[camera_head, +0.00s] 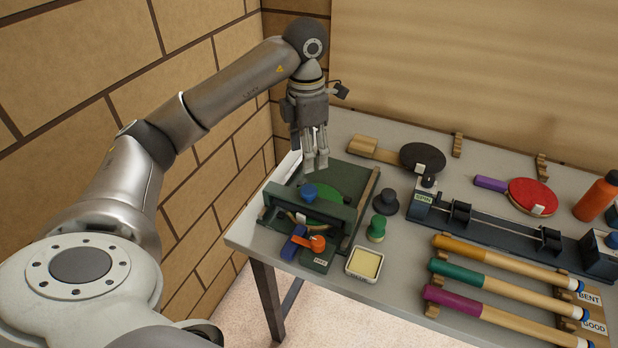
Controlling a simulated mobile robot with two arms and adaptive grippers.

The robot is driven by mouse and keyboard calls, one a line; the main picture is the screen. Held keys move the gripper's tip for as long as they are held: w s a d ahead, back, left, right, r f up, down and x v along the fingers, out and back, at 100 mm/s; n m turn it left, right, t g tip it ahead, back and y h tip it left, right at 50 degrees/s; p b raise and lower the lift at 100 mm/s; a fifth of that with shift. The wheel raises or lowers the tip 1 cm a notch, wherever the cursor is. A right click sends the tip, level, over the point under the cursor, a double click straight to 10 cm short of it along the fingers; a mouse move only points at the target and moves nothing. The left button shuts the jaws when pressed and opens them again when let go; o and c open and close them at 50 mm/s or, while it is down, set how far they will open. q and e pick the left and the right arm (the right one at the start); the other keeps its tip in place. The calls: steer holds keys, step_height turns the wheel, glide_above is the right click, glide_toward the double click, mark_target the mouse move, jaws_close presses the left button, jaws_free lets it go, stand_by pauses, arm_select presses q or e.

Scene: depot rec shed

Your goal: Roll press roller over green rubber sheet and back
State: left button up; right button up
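The press (360,205) is a dark green bed with side rails at the table's left end. A green rubber sheet (328,210) lies on its bed, partly hidden by a dark crossbar. A blue knob (309,192) rises by this bar, which looks like the press roller (325,211). An orange lever (317,243) sits at the front. My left gripper (316,167) points down above the back of the press, apart from the knob and holding nothing visible. Its fingers are close together in this view, and their opening is unclear. My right gripper is not in view.
A green-knobbed stamp (377,229), a yellow pad (364,264) and a dark knob (386,202) stand right of the press. A black paddle (422,157), red paddle (532,195), long fixture (480,222) and several handles fill the right side. Brick wall is close on the left.

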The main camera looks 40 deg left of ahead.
mark_target(308, 189)
arm_select(q)
step_height(308, 189, down, 11)
steer(key=shift+r+p, duration=0.1)
steer(key=shift+p, duration=0.75)
jaws_close()
